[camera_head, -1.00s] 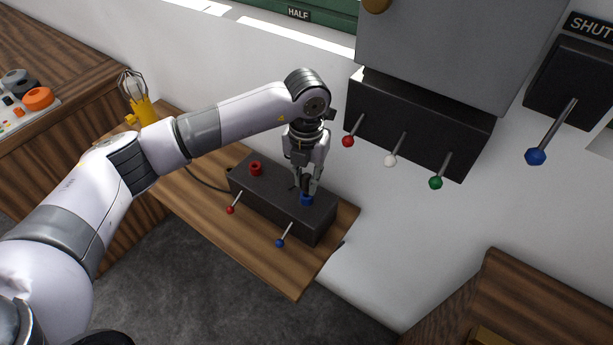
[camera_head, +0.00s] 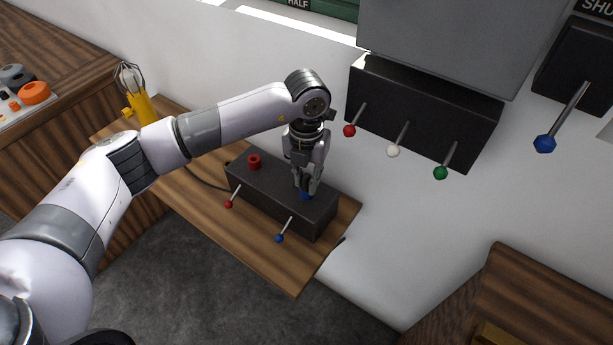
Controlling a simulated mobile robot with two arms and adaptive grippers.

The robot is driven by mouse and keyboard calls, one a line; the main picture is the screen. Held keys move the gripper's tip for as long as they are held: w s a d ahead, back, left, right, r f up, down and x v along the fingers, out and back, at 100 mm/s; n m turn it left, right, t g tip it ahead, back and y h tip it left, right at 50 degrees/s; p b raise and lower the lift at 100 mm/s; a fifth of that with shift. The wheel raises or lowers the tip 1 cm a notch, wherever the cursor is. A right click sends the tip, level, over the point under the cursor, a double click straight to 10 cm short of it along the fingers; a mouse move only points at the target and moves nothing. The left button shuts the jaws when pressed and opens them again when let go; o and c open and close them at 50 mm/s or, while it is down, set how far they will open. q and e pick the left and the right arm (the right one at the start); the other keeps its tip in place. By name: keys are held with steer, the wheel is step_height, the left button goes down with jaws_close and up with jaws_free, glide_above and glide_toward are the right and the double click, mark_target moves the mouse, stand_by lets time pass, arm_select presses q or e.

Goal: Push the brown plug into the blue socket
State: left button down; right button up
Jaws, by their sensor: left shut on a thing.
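A black box (camera_head: 270,196) on a wooden shelf has a red socket (camera_head: 254,161) at its left and a blue socket (camera_head: 306,195) nearer its right end. My left gripper (camera_head: 308,187) points down, right over the blue socket, shut on a small dark plug. The fingers hide nearly all of the plug and part of the blue socket. I cannot make out the plug's brown colour or how deep it sits. My right gripper is out of view.
Red-tipped (camera_head: 229,203) and blue-tipped (camera_head: 280,237) levers stick out from the box front. A yellow caged lamp (camera_head: 140,106) stands at the shelf's left. Above right, a wall unit (camera_head: 425,115) carries red, white and green levers.

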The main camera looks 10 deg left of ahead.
mark_target(307, 175)
arm_select(q)
steer(key=shift+f, duration=0.2)
steer(key=c, duration=1.4)
jaws_free()
steer(key=shift+c, duration=0.2)
steer(key=shift+o, duration=0.4)
step_height(307, 175, up, 12)
